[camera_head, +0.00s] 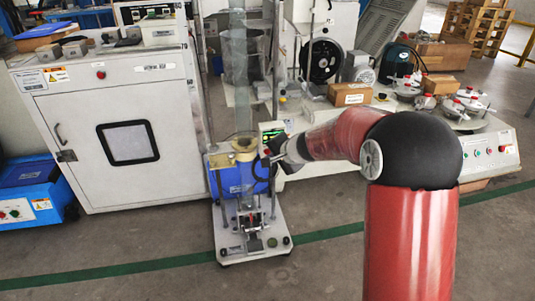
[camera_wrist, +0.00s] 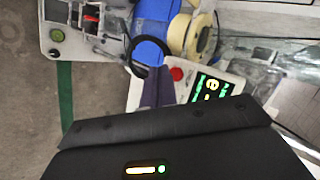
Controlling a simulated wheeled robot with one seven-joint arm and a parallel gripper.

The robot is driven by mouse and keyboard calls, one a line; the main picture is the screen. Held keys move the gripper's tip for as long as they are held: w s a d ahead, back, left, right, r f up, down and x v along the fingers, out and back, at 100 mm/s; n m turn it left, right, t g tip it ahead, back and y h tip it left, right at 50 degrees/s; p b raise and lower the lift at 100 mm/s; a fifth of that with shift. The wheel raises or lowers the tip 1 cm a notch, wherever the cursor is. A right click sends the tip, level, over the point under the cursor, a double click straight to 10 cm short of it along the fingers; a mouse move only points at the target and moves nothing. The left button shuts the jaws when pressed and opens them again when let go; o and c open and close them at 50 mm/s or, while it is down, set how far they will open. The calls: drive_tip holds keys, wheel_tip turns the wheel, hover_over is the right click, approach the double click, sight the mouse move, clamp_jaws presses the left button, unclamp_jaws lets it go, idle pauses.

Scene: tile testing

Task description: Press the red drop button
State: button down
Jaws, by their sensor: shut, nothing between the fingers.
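The red drop button (camera_wrist: 177,73) shows in the wrist view on a white control panel, just right of my gripper's fingertips. It cannot be made out in the head view, where my arm is close to the panel. The panel's lit display (camera_wrist: 210,87) has green and yellow marks; the panel also shows in the head view (camera_head: 272,129). My gripper (camera_wrist: 153,72) is shut and empty, its dark fingers side by side. In the head view my gripper (camera_head: 270,157) is beside the blue tester body (camera_head: 228,176). Whether the fingers touch anything cannot be told.
The tester has a clear upright tube (camera_head: 237,75), a cream ring (camera_wrist: 201,38) and a black curved handle (camera_wrist: 134,57). Its white base (camera_head: 232,240) stands on the floor. A white cabinet (camera_head: 125,185) is left; a cluttered bench (camera_head: 390,115) is behind.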

drive_tip(key=shift+s, duration=0.15)
drive_tip(key=s+b, duration=0.1)
drive_tip(key=s, duration=0.1)
drive_tip(key=s+d+b, duration=0.1)
drive_tip(key=s+b, duration=0.1)
drive_tip(key=shift+s+d, duration=0.2)
drive_tip(key=shift+s, duration=0.05)
idle(0.4)
